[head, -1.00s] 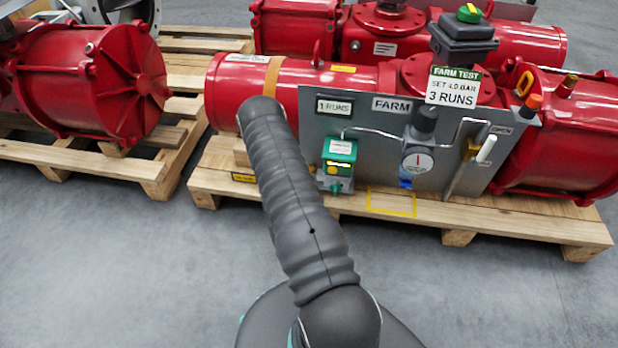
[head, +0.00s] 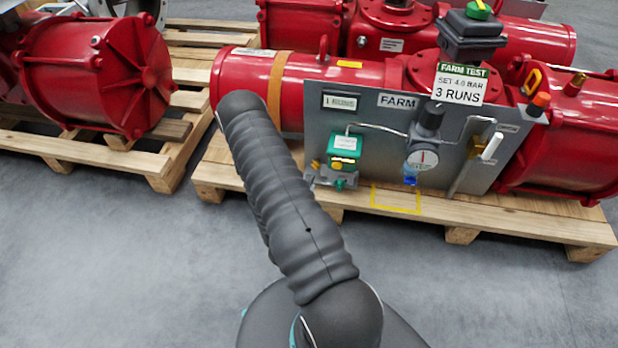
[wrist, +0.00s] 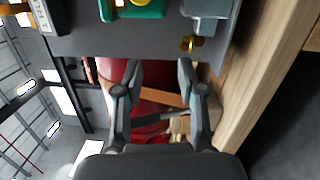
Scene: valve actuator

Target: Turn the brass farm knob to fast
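A small brass knob (head: 316,165) sits low at the left edge of the grey panel (head: 365,160), beside the green-topped unit (head: 345,146). In the wrist view, a brass knob (wrist: 190,44) stands at the panel edge beside a grey block, just beyond the right fingertip and apart from it. My gripper (wrist: 160,75) is open and empty, its two fingers spread. Red cylinder and an orange strap show behind the gap. The knob's marking and setting are too small to read. In the head view my gripper is hidden behind my dark arm.
The panel also carries a gauge (head: 422,160), bent tubes and a small counter display. A red actuator (head: 300,75) lies behind it on a wooden pallet (head: 520,220). A second pallet with a red cylinder (head: 95,75) stands left. The grey floor (head: 110,270) in front is clear.

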